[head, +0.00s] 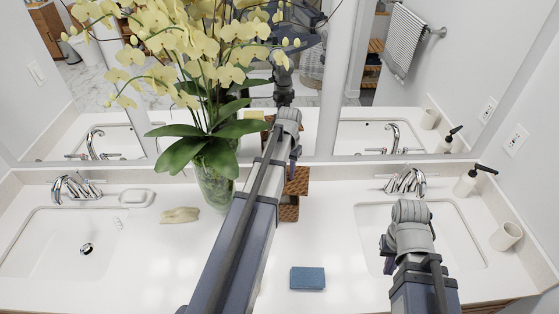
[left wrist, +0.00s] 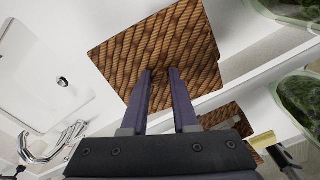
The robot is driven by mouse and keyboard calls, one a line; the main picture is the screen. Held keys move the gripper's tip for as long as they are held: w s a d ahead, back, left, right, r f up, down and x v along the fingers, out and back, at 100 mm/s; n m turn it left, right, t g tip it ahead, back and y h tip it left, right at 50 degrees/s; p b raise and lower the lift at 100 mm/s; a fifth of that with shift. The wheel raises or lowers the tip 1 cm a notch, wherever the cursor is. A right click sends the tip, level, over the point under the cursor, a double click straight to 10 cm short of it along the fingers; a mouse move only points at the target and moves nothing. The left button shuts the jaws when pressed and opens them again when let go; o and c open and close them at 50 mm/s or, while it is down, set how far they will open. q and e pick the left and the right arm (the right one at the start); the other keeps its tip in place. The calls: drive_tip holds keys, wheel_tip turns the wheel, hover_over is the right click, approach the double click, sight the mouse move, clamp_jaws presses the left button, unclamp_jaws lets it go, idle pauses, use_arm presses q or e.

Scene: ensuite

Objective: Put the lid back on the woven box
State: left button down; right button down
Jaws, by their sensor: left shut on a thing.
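The lid (left wrist: 165,45) is a square of brown woven material and fills the upper middle of the left wrist view. In the head view the lid (head: 298,181) shows below my left gripper (head: 296,154), close to the mirror. The woven box (head: 289,209) stands on the counter just under it, partly hidden by my left arm. I cannot tell whether lid and box touch. My right gripper (head: 388,265) is partly hidden by its own arm, over the right basin's left side.
A glass vase (head: 214,178) of yellow orchids stands close left of my left arm. Basins (head: 70,240) (head: 455,235) lie on both sides. The mirror (head: 330,120) behind shows reflections.

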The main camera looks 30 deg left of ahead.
use_arm(q)
drive_tip(key=shift+s+a+r+n, duration=0.15)
drive_tip(key=shift+a+r, duration=0.05)
drive_tip(key=shift+a, duration=0.5)
drive_tip(key=shift+s+a+r+n, duration=0.15)
drive_tip(key=shift+a+r, duration=0.05)
drive_tip(key=shift+a, duration=0.5)
drive_tip(key=shift+f, duration=0.1)
wheel_tip(320, 180, down, 6)
drive_tip(key=b, duration=0.6)
drive_tip(key=shift+f, duration=0.15)
drive_tip(key=shift+f+n+b, duration=0.3)
drive_tip(key=shift+f+b, duration=0.3)
drive_tip(key=shift+b, duration=0.1)
idle(1.2)
drive_tip(key=shift+c, duration=0.6)
unclamp_jaws()
